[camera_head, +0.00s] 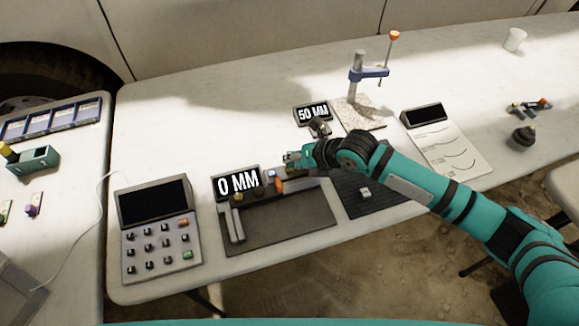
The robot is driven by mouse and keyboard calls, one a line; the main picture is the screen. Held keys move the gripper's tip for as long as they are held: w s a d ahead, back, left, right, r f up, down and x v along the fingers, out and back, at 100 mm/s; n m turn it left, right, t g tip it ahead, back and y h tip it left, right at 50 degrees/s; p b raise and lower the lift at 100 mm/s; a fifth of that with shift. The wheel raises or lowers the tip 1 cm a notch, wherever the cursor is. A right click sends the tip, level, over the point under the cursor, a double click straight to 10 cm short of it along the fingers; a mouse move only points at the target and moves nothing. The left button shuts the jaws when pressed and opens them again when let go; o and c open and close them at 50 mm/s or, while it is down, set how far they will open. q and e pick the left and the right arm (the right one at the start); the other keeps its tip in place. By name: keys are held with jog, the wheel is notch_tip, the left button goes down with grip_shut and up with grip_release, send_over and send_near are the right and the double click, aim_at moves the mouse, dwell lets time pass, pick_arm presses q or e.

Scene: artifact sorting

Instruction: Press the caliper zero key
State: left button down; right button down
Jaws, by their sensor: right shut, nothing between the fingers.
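The caliper (236,221) lies on a dark mat (290,222) near the front of the white table, with its display (238,183) behind it reading "0 MM". My right gripper (290,156) reaches in from the right above the back right of the mat. It is shut and empty. The gripper and wrist hide part of the caliper's right side, and I cannot make out the zero key clearly or tell whether the fingers touch it. A small orange part (279,185) shows just below the gripper. My left gripper is not in view.
A keypad console (158,228) stands left of the mat. A second display (313,114) reads "50 MM" behind my wrist, near a blue-clamped stand (368,73). A printed sheet with a dark screen (447,138) lies right. A white cup (514,40) is far right. The table's back left is clear.

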jog(key=shift+r+p, duration=0.7)
jog(key=shift+r, duration=0.1)
notch_tip(320, 180, up, 5)
jog(key=p, duration=0.4)
dwell(0.3)
dwell(0.4)
